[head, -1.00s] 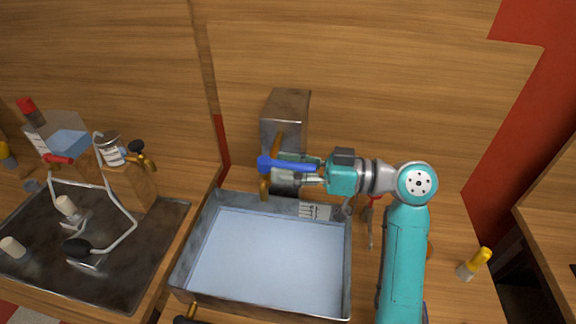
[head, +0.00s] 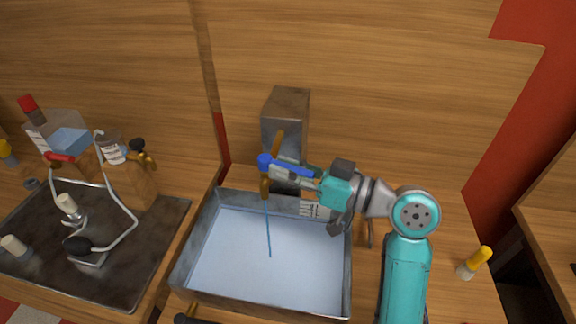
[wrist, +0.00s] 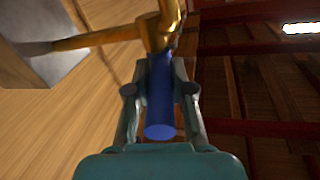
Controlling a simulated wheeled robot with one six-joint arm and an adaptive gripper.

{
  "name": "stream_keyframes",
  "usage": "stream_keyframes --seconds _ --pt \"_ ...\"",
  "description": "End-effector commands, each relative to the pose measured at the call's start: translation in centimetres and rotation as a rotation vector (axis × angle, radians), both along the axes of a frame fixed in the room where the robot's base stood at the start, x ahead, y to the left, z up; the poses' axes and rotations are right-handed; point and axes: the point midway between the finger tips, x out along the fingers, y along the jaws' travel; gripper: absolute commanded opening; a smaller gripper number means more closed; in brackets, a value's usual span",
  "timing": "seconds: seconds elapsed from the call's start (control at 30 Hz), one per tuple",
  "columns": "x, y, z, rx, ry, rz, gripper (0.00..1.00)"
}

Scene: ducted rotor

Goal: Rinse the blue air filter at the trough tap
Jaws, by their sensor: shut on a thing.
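My gripper (head: 294,171) is shut on the blue lever handle (head: 283,165) of the brass tap (head: 264,186). In the wrist view the blue handle (wrist: 160,100) lies between both fingers of my gripper (wrist: 160,88), with the brass tap (wrist: 160,32) just beyond. A thin blue stream of water (head: 267,230) falls from the tap into the grey-walled trough (head: 182,262). A flat light-blue block (head: 69,141), which looks like the air filter, lies far left, well away from my gripper.
A metal post (head: 288,108) stands behind the tap. A dark metal tray (head: 130,262) on the left bench holds a bent tube frame and white-capped pieces. A label-like card (head: 314,209) is at the trough's back rim. A yellow-topped bottle (head: 475,262) stands at right.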

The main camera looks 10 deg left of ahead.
Motion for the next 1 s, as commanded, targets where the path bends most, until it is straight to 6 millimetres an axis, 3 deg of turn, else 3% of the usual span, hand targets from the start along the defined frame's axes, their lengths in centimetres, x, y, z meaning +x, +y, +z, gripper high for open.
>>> stream_keyframes --seconds 0.37,0.4,0.5,0.83,1.0 --pt "-0.1 0.0 0.0 0.001 0.000 -0.027 0.00" --pt "-0.1 0.0 0.0 0.001 0.000 -0.027 0.27" --pt "-0.1 0.0 0.0 0.001 0.000 -0.027 0.47" --pt "-0.1 -0.2 0.0 0.001 0.000 -0.027 0.47" --pt "-0.6 -1.8 0.0 0.001 0.001 -0.029 0.47"
